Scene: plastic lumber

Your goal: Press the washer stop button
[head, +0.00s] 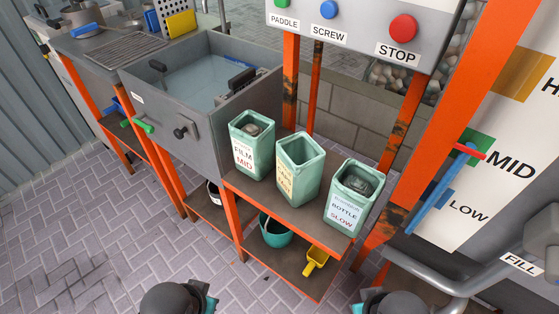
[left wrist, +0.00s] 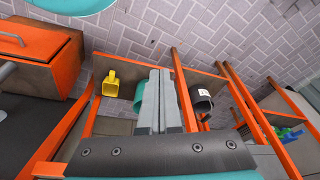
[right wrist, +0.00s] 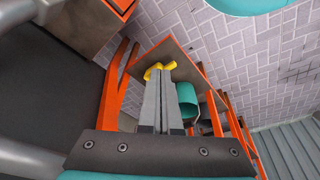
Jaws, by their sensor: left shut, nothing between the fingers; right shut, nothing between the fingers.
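The red stop button (head: 403,28) is a round dome on the grey control panel (head: 365,32) at the top of the head view. The label STOP is printed below it. A blue SCREW button (head: 329,9) and a green PADDLE button (head: 282,2) sit to its left. My left gripper (left wrist: 159,75) is shut and empty in the left wrist view. My right gripper (right wrist: 162,75) is shut and empty in the right wrist view.
Three green bins (head: 299,168) stand on the orange-framed shelf below the panel. A water-filled grey tank (head: 205,85) is to the left. An orange post (head: 448,110) and a board marked MID and LOW (head: 490,150) stand right, with a grey pipe (head: 430,275) low. Paved floor is clear at left.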

